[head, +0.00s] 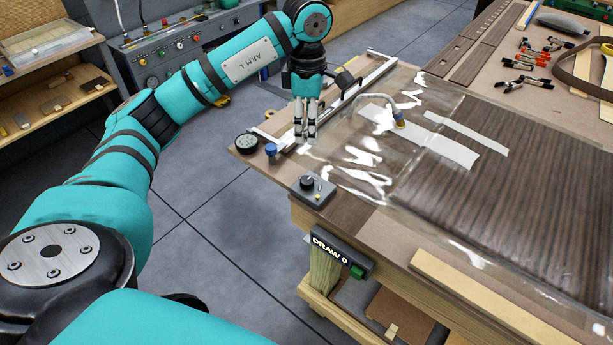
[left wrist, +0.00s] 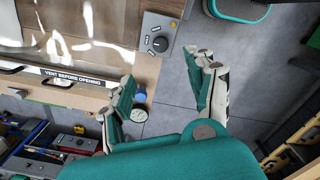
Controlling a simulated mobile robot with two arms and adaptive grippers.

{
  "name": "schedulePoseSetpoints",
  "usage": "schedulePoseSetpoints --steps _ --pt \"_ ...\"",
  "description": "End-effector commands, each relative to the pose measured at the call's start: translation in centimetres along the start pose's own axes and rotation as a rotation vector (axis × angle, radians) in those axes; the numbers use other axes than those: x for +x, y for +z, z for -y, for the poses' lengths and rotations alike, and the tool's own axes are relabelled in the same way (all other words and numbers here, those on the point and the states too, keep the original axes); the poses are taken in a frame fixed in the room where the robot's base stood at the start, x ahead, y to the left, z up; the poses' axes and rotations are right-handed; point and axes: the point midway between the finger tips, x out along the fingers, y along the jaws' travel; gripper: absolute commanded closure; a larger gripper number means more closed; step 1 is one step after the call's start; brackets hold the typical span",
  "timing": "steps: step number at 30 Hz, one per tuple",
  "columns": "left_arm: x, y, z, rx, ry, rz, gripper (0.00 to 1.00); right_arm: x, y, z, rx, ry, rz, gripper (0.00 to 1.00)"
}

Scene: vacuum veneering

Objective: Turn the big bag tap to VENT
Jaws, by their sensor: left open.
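A small grey box with a round black knob (head: 314,187) sits at the near left corner of the veneering table. It also shows in the left wrist view (left wrist: 157,42), with small white labels around the knob, too small to read. A blue cap (head: 271,150) stands beside a round gauge (head: 246,143) at the table's left end. I cannot tell for certain which of the knob and the cap is the big bag tap. My left gripper (head: 305,138) points down above the table's left end, near both, its fingers apart and empty (left wrist: 168,72). My right gripper is not in view.
A clear bag (head: 455,245) covers dark wood, with a hose fitting (head: 398,120) on it. A pale bar (head: 350,92) crosses its left end; its label reads "VENT BEFORE OPENING" (left wrist: 70,77). A display (head: 335,246) reads "DRAW 0". Clamps (head: 524,82) lie at the back right.

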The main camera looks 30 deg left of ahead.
Motion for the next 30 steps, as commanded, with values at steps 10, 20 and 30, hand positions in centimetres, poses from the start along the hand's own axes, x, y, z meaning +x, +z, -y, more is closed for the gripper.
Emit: schedulePoseSetpoints --steps 10,20,30 --pt "4.7 -0.7 0.0 -0.007 -0.006 -0.024 0.43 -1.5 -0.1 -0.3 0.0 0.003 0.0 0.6" --pt "11.9 -0.8 0.1 -0.005 -0.005 -0.021 0.43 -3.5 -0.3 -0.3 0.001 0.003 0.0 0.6" --pt "16.6 -0.8 0.0 -0.005 -0.002 -0.018 0.43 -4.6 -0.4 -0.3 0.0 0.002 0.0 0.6"
